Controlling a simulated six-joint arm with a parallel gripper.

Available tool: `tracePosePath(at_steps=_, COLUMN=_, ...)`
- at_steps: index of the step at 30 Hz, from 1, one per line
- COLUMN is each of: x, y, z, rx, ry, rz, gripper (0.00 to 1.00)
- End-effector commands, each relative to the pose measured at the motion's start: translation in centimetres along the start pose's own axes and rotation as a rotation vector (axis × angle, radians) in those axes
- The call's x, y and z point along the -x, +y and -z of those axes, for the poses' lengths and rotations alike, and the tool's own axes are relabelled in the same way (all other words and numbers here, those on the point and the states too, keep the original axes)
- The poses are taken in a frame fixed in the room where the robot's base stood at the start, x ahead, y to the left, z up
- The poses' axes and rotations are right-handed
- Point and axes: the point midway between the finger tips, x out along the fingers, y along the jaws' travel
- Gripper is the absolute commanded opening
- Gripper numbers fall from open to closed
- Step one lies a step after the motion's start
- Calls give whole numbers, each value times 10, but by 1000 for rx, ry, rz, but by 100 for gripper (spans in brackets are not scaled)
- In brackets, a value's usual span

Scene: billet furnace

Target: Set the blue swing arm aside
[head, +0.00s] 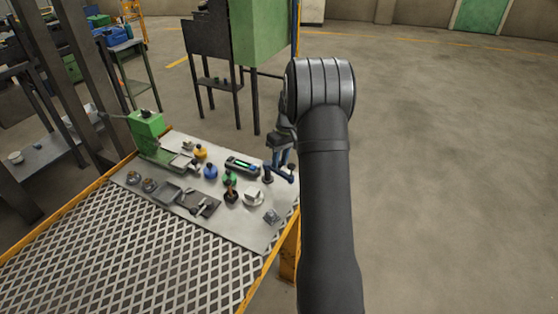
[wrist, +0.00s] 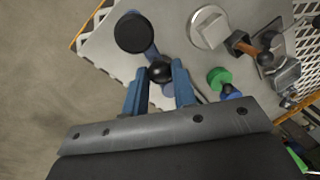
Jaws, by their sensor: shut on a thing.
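The blue swing arm (head: 281,174) lies near the right edge of the grey work table, with a dark piece at each end. In the wrist view the blue swing arm (wrist: 152,51) runs from a large black disc (wrist: 134,32) to a black ball knob (wrist: 160,72). My gripper (head: 279,155) reaches down over it from above. In the wrist view the blue fingers of my gripper (wrist: 160,80) stand either side of the ball knob and are shut on it. Parts of the swing arm are hidden by the fingers, and contact with the table cannot be told.
Left of the swing arm are a device with a green display (head: 242,165), a green knobbed piece (head: 229,178), a wooden-handled tool (head: 231,193) and a pale round piece (head: 253,196). A green machine (head: 147,124) stands at the far left. Mesh (head: 130,250) covers the near side.

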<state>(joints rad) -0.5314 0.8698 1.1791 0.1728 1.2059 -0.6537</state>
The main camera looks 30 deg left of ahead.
Motion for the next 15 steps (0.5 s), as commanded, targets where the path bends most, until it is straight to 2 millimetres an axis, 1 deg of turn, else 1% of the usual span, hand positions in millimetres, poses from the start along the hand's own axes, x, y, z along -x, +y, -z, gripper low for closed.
tracePosePath(at_steps=14, x=2, y=2, z=1, rx=15, ry=1, rz=-4, gripper=0)
tracePosePath(at_steps=15, x=2, y=2, z=1, rx=15, ry=1, rz=-4, gripper=31)
